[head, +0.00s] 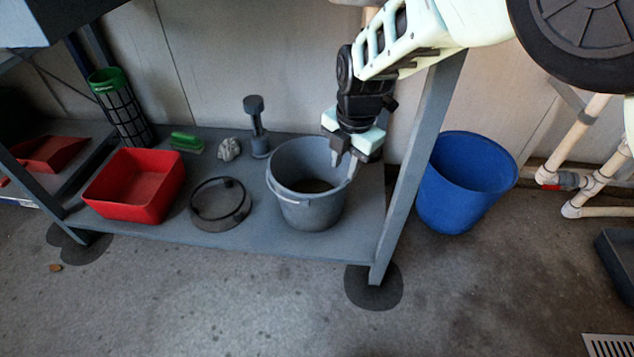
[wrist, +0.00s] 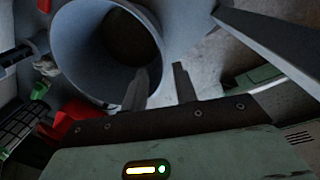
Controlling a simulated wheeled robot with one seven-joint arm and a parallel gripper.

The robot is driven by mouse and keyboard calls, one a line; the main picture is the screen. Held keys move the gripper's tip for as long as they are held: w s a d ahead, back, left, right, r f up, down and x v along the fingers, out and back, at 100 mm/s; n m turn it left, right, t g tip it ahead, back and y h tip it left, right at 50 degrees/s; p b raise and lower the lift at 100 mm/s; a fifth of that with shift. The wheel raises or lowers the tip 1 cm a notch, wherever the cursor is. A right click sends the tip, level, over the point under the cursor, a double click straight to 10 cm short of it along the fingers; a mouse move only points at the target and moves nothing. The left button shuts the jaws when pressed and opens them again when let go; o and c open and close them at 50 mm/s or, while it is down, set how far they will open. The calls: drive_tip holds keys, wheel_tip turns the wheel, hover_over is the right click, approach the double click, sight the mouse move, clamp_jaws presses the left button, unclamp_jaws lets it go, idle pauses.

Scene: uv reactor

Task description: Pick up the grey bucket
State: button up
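The grey bucket (head: 305,213) stands upright on the low grey shelf, towards its right end, with a thin handle at its rim. In the wrist view the bucket (wrist: 85,60) fills the upper left, its round mouth facing the camera. My gripper (head: 344,162) points down at the bucket's right rim. In the wrist view my gripper (wrist: 161,75) has its fingers apart. The left finger overlaps the mouth and the right finger lies outside the rim. The bucket wall appears between them; I cannot tell whether either finger touches it.
A grey shelf post (head: 412,165) stands just right of my gripper, with a blue bucket (head: 460,190) beyond it. A round dark ring-shaped item (head: 220,220), a red bin (head: 130,210), a grey upright tool (head: 257,125) and a green brush (head: 187,143) are left of the bucket.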

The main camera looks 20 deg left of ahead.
sight(339, 193)
drive_tip(key=f+b, duration=0.2)
drive_tip(key=f, duration=0.2)
drive_tip(key=f+b, duration=0.2)
drive_tip(key=f, duration=0.2)
drive_tip(key=a+f+b, duration=0.1)
drive_tip(key=f+b, duration=0.1)
drive_tip(key=f, duration=0.2)
drive_tip(key=shift+w+b, duration=0.3)
drive_tip(key=shift+r, duration=0.1)
clamp_jaws()
idle(0.8)
drive_tip(key=shift+r, duration=0.1)
